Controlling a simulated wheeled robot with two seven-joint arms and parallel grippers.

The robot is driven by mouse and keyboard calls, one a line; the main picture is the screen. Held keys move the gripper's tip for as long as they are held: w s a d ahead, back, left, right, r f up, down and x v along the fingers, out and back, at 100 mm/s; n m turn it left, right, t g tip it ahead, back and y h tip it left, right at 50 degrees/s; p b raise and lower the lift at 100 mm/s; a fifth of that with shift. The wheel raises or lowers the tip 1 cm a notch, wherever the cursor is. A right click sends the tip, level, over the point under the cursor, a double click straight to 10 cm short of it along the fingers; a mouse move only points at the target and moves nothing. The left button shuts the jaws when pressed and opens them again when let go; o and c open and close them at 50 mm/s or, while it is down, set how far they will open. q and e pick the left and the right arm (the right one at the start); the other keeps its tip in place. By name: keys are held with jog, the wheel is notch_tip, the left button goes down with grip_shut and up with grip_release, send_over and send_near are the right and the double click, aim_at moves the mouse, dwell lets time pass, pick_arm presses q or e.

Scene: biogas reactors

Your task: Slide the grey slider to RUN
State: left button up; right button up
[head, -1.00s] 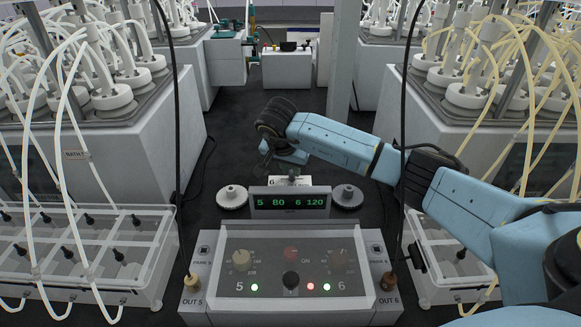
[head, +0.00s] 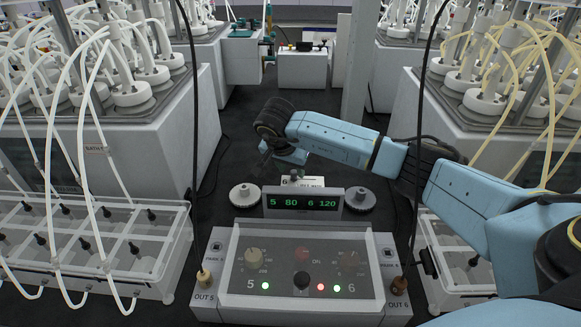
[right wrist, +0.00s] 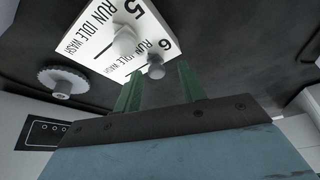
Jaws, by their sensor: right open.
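A white panel (right wrist: 100,30) marked 5 and 6, each with RUN, IDLE and WASH, fills the top of the right wrist view. A grey slider knob (right wrist: 156,70) sits near the 6 row. A paler knob (right wrist: 122,42) sits at the 5 row. My right gripper (right wrist: 160,72) is open, its green fingers apart, with the grey knob showing between the fingertips; I cannot tell whether they touch. In the head view the panel (head: 312,182) shows only partly behind the console's display, and my right gripper (head: 284,161) is just left of and above it.
The console (head: 290,235) carries knobs, lights and a green-lit display (head: 303,203). Grey round dials (head: 245,196) (head: 360,199) flank it. Black cables hang on both sides. Reactors with hoses and a bottle rack (head: 160,265) stand around. Dark floor is clear behind.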

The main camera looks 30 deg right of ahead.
pick_arm(q)
jog(key=shift+w+d+r+p, duration=0.1)
jog(key=shift+d+r+p, duration=0.4)
jog(key=shift+d, duration=0.1)
pick_arm(e)
jog(key=v, duration=1.3)
jog(key=shift+r, duration=0.2)
pick_arm(q)
jog(key=shift+a, duration=0.25)
pick_arm(e)
jog(key=shift+a, duration=0.1)
